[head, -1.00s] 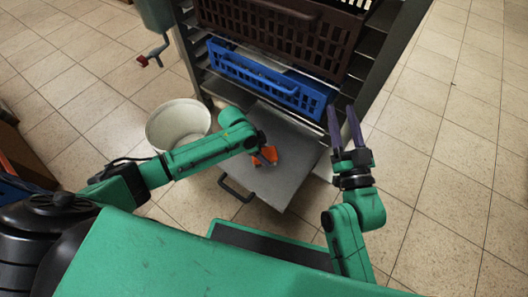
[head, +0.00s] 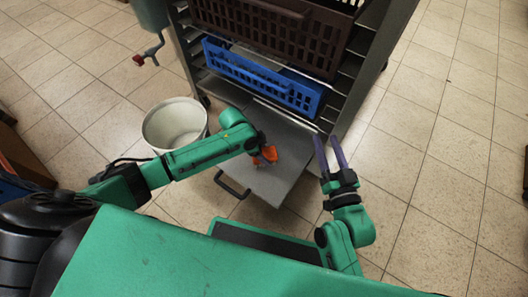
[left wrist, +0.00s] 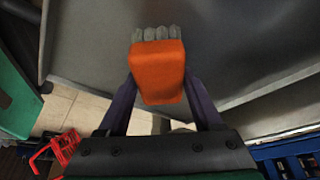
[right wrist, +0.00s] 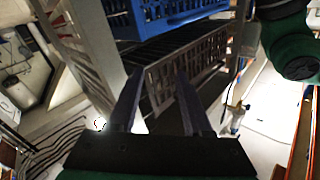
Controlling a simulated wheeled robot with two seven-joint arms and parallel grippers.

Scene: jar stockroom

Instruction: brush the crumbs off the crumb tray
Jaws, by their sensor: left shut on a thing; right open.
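The crumb tray (head: 285,155) is a flat grey sheet with a dark front handle (head: 232,186), pulled out low from the rack. My left gripper (head: 264,152) is over the tray and is shut on an orange brush (head: 270,155). In the left wrist view the orange brush (left wrist: 158,70) sits between the fingers, its grey bristles (left wrist: 156,33) at the far end against the grey tray surface (left wrist: 230,40). I cannot tell whether the bristles touch it. No crumbs can be made out. My right gripper (head: 328,150) is open and empty, beside the tray's right edge.
A white bucket (head: 176,124) stands on the floor left of the tray. The rack (head: 365,70) holds a blue crate (head: 262,78) and a dark brown crate (head: 270,32) above the tray. The tiled floor to the right is clear.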

